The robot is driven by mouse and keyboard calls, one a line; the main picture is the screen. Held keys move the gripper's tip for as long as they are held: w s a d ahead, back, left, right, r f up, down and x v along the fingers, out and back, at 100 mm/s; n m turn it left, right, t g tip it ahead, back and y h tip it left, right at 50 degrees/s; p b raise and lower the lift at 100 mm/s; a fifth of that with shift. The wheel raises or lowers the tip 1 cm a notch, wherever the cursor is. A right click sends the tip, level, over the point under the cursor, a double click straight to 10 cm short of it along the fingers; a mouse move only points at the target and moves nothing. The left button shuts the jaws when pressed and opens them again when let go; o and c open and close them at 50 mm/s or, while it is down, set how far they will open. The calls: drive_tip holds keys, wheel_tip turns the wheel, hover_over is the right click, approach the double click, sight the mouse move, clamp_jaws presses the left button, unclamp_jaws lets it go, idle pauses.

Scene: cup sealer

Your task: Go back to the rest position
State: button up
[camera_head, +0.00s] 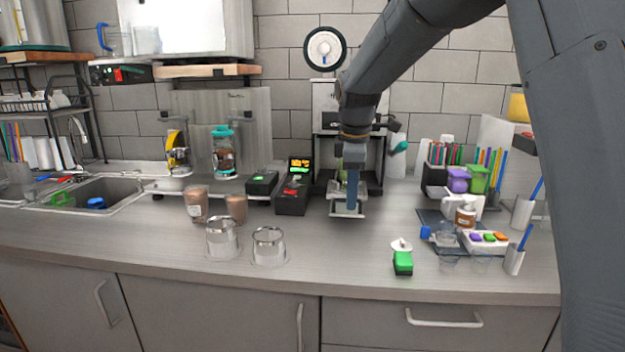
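My gripper (351,196) hangs pointing down in front of the cup sealer (328,95), a dark machine with a silver front against the tiled wall. A narrow blue part shows at its lower end, over the sealer's pale tray (347,213). Something greenish shows just left of the gripper, partly hidden. I cannot tell whether the gripper touches the tray or has anything between its fingers. My arm comes in from the upper right and covers part of the sealer.
Two brown-filled cups (196,204) and two metal-banded clear glasses (221,239) stand at centre-left. A black box (291,199) is left of the gripper. Straws and small containers (478,180) crowd the right.

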drive_tip(key=s+d+f+m, duration=0.3)
drive_tip(key=s+f+m, duration=0.2)
drive_tip(key=s, duration=0.4)
drive_tip(key=s+d+f+m, duration=0.3)
drive_tip(key=s+f+m, duration=0.2)
drive_tip(key=s, duration=0.5)
drive_tip(key=s+d+f+m, duration=0.3)
drive_tip(key=s+f+m, duration=0.3)
drive_tip(key=s, duration=0.3)
drive_tip(key=shift+s+d+g, duration=0.2)
drive_tip(key=shift+d+g, duration=0.2)
